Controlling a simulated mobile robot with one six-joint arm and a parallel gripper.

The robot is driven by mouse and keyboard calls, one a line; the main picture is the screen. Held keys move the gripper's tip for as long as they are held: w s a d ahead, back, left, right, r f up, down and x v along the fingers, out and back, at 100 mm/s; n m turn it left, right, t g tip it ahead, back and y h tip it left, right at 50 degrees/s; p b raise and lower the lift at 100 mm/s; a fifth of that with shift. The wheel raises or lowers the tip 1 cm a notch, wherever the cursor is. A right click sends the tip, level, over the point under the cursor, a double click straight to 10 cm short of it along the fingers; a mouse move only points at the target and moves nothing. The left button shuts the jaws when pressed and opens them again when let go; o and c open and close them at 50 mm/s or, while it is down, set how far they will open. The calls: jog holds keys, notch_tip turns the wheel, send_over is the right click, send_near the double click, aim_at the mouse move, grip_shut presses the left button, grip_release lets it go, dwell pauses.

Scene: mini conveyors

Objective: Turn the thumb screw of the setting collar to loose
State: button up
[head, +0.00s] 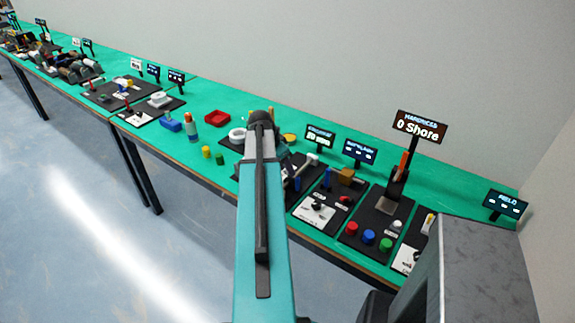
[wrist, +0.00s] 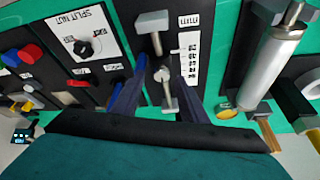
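In the wrist view, a silver screw-like piece (wrist: 166,82) with a round head and thin stem, which looks like the thumb screw, stands on a dark panel beside a white mm scale card (wrist: 190,52). A grey metal block (wrist: 152,22) is above it in the picture. My gripper (wrist: 162,66) is open, with one dark blue finger on each side of the screw and visible gaps between. Whether the fingertips are level with the screw head I cannot tell. In the head view my arm covers much of this station, and the collar cannot be made out.
The SPLIT NUT panel (wrist: 82,38) with a black knob lies left in the wrist view. A large silver cylinder (wrist: 268,62) stands close on the right. In the head view, the station with red, blue and green buttons (head: 368,237) is to the right.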

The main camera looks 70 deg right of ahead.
jog(key=shift+s+d+f, duration=0.15)
jog(key=shift+d+f, duration=0.05)
jog(key=shift+f, duration=0.45)
